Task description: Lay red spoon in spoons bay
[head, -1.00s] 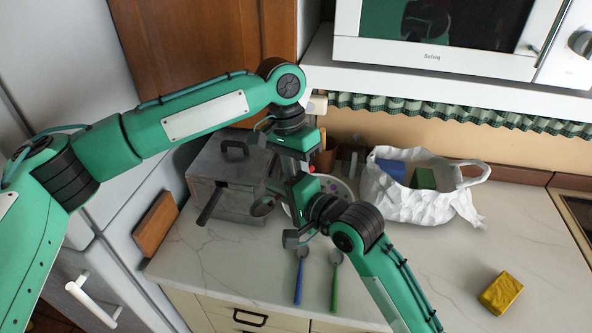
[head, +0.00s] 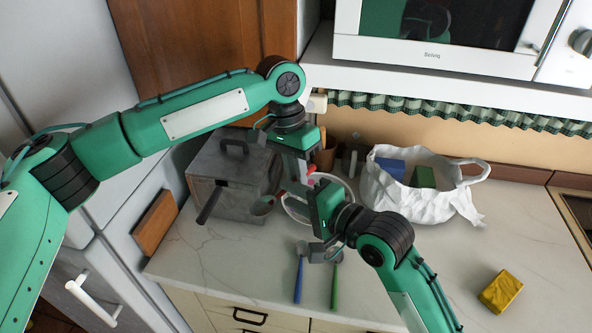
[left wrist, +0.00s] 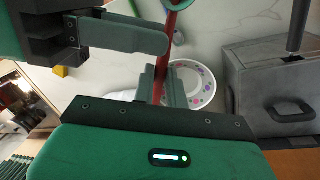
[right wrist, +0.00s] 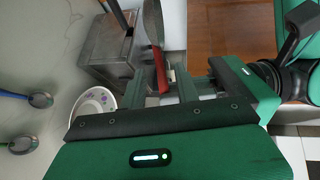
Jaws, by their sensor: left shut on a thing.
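The red spoon (left wrist: 158,92) is between the fingers of my left gripper (left wrist: 162,84), which is shut on its handle above the counter. A blue spoon (head: 299,280) and a green spoon (head: 335,285) lie on the counter. I cannot make out a spoons bay in these views.
A grey metal box (head: 235,165) stands at the left. A white dotted bowl (left wrist: 200,85) sits behind the grippers. A white bag (head: 420,205) and a yellow sponge (head: 500,293) are on the right. Drawer fronts (head: 250,316) lie below the counter edge. The counter's right part is mostly clear.

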